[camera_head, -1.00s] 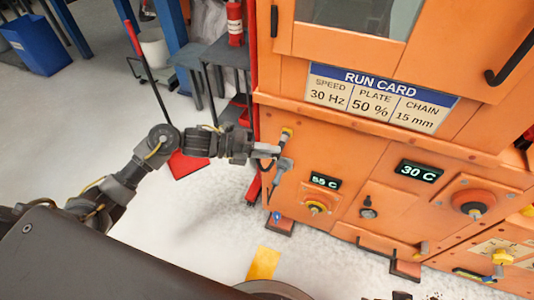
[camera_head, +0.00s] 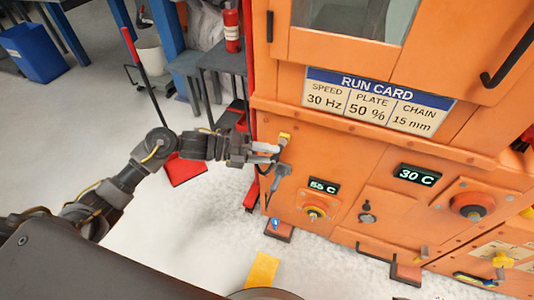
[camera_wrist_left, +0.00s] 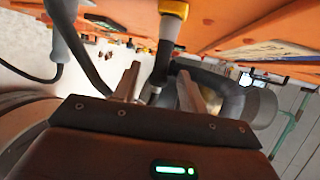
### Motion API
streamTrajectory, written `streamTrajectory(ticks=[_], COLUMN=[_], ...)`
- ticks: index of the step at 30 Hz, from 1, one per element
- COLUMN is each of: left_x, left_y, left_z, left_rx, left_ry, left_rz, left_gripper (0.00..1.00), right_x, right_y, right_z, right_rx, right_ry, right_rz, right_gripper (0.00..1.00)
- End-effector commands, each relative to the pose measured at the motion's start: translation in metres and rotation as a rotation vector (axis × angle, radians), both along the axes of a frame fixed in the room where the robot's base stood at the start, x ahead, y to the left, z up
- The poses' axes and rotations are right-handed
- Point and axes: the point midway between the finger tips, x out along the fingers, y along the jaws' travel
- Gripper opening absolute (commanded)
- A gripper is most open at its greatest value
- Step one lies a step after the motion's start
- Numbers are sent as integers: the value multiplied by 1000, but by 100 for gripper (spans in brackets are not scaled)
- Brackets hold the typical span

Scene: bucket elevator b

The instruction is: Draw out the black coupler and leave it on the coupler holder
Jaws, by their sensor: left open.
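The black coupler (camera_wrist_left: 163,62) shows in the left wrist view as a dark cylinder below a yellow collar (camera_wrist_left: 173,8) on the orange machine. The same yellow fitting (camera_head: 284,138) shows in the head view. My left gripper (camera_head: 272,153) is beside it, at the machine's left face. In the left wrist view the open left gripper (camera_wrist_left: 160,88) has one finger on each side of the coupler, with gaps showing. A grey handle-like piece (camera_head: 281,172) hangs just below in the head view; I cannot tell whether it is the coupler holder. My right gripper is out of view.
The orange machine panel has a 55 C display (camera_head: 323,186), a 30 C display (camera_head: 417,175) and knobs. A dark hose (camera_wrist_left: 78,45) and a grey handle with a cable (camera_wrist_left: 62,45) are near the left finger. Open floor lies left of the machine.

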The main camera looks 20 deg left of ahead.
Motion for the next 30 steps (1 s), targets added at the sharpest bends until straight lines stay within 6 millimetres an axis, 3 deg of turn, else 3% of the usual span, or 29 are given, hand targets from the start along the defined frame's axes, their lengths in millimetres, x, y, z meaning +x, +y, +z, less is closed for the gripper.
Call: streamTrajectory(ticks=[15, 21, 30], left_x=[-29, -33, -33], left_y=[83, 94, 95], left_z=[21, 24, 25], left_rx=[3, 1, 0], left_ry=[1, -1, -1], left_rz=[1, 1, 0], left_gripper=[42, 42, 42], right_x=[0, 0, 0], right_y=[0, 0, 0], right_z=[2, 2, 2], right_rx=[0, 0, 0], right_ry=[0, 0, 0], right_rz=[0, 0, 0], right_gripper=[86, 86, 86])
